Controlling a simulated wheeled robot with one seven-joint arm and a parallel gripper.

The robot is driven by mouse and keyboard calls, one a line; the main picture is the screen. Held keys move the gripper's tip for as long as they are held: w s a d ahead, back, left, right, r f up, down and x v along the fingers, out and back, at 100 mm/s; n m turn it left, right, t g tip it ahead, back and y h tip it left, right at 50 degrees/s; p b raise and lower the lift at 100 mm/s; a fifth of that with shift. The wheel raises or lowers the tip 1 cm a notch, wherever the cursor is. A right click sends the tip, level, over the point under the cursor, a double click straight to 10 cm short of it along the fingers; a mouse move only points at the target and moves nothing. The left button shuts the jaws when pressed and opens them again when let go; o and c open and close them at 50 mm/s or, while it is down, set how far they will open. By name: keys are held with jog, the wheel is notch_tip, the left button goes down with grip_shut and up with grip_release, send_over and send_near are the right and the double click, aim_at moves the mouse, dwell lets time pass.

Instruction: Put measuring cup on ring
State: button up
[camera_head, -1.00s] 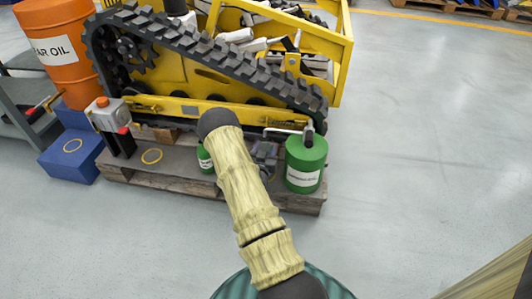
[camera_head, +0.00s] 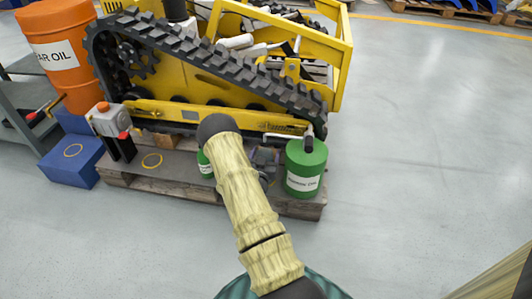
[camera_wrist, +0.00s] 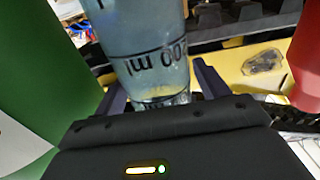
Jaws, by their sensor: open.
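The measuring cup (camera_wrist: 148,45) is a clear, bluish vessel with dark "ml" marks. In the wrist view it stands between the two fingers of my gripper (camera_wrist: 160,78), which are open on either side of it. Whether a finger touches it cannot be told. In the head view I cannot make out the cup, and my gripper (camera_head: 265,160) is partly hidden by my arm, low over the pallet. One yellow ring (camera_head: 152,160) lies on the pallet's left part.
A green canister (camera_head: 305,168) stands on the pallet (camera_head: 175,181), right of my gripper. A small green bottle (camera_head: 204,165) is to the left. A yellow tracked carrier (camera_head: 215,75) rises behind. A red object (camera_wrist: 306,65) shows at the wrist view's right. Open floor lies right.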

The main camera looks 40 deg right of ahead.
jog(key=p+v, duration=0.6)
jog(key=v, duration=0.5)
jog(key=shift+s, duration=0.15)
jog(key=shift+a, duration=0.1)
